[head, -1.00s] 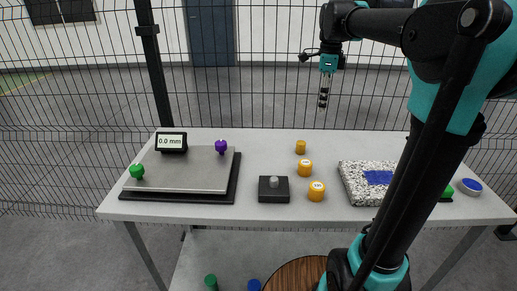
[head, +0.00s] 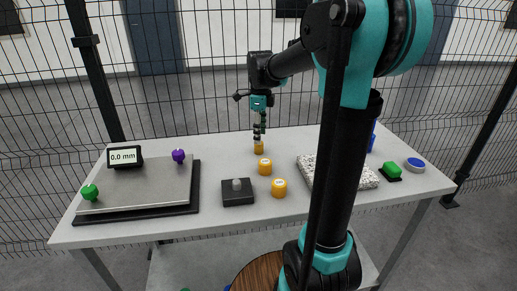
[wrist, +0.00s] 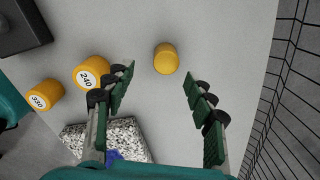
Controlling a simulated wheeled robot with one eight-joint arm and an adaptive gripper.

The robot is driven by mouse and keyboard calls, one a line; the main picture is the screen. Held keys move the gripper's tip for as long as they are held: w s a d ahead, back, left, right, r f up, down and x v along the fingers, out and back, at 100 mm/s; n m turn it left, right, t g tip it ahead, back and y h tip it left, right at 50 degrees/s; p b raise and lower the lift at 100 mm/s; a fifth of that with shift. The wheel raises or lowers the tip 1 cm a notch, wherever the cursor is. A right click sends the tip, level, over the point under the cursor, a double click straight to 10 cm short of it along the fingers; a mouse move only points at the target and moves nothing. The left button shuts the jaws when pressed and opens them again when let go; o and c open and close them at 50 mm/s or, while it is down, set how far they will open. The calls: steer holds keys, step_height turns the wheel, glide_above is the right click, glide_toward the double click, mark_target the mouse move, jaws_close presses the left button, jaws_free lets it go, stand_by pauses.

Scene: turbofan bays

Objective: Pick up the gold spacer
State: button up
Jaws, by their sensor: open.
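Several gold cylinders stand on the table. The farthest, smallest one (head: 259,148) is directly below my gripper (head: 259,128) in the head view. In the wrist view this plain-topped gold cylinder (wrist: 166,58) lies between the lines of my open fingers (wrist: 160,85), a little beyond their tips. A middle gold cylinder (head: 264,166) reads 240 in the wrist view (wrist: 91,73). A nearer, larger one (head: 279,188) reads 330 in the wrist view (wrist: 44,95). My gripper is open and empty. I cannot tell which cylinder is called the spacer.
A black block with a grey knob (head: 238,192) stands left of the gold cylinders. A speckled granite slab (head: 310,170) lies to the right. A plate (head: 135,187) with a 0.0 mm display (head: 125,156) and green and purple knobs is at left. A wire fence stands behind.

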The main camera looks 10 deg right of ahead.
mark_target(259, 147)
steer(key=f, duration=0.2)
steer(key=w+f, duration=0.1)
steer(key=f, duration=0.1)
steer(key=shift+a+f, duration=0.2)
steer(key=shift+f, duration=0.5)
jaws_close()
